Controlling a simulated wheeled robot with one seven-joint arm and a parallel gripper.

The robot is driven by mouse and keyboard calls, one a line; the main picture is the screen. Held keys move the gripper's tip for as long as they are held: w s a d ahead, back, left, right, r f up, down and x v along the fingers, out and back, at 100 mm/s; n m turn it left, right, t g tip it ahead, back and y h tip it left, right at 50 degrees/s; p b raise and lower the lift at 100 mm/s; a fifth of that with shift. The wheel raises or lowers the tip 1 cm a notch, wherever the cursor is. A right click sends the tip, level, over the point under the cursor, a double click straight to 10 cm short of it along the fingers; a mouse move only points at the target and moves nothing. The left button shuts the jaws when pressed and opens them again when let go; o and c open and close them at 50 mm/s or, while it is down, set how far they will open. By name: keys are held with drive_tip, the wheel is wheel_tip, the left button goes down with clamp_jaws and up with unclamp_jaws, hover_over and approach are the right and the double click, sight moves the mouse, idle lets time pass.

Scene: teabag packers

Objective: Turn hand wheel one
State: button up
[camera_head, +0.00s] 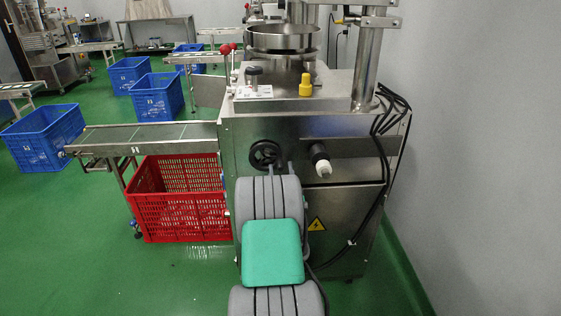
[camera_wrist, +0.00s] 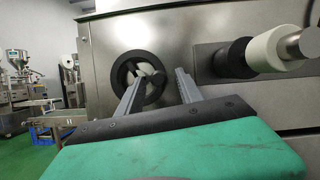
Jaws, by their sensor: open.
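The hand wheel (camera_head: 265,155) is a black round wheel with spokes on the front face of the steel packing machine. In the wrist view the hand wheel (camera_wrist: 128,72) is seen between and beyond the finger ends, partly covered by them. My gripper (camera_wrist: 160,82) is open, with its two grey fingers apart and pointing at the machine front. In the head view my gripper (camera_head: 284,169) shows just below and right of the wheel, mostly hidden by my own arm. Whether a finger touches the wheel cannot be told.
A black and white roller (camera_head: 321,162) sticks out right of the wheel and also shows in the wrist view (camera_wrist: 262,52). A red crate (camera_head: 180,212) stands left under the conveyor (camera_head: 150,137). Black cables (camera_head: 384,180) hang at the machine's right side. Green floor is free at the left front.

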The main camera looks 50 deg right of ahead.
drive_tip(key=shift+p+x, duration=0.5)
drive_tip(key=shift+x, duration=0.75)
clamp_jaws()
